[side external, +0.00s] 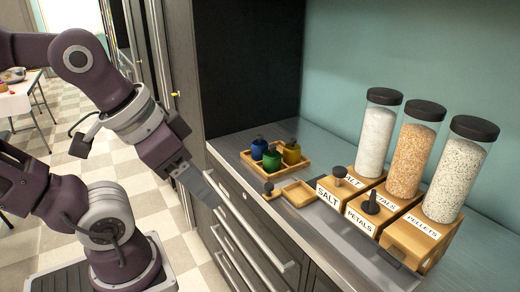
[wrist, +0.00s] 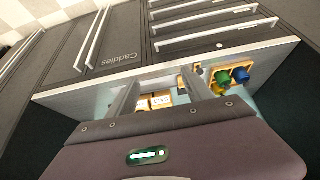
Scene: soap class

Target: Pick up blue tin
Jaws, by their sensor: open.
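The blue tin (side external: 259,148) stands in a wooden tray (side external: 301,167) on the counter, close beside a green tin (side external: 272,160) and a yellow tin (side external: 291,153). The blue tin (wrist: 240,74) also shows in the wrist view, at the right next to the green tin (wrist: 222,76). My gripper (side external: 208,190) is open and empty. In the side view it is left of the tray, near the counter's front edge and apart from all the tins. In the wrist view its two fingers (wrist: 157,92) point toward the counter, left of the tins.
Three tall jars with dark lids, including a pellets jar (side external: 460,168), stand on wooden dispensers labelled SALT, PETALS and PELLETS. Drawers with long handles (side external: 258,232) face my arm.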

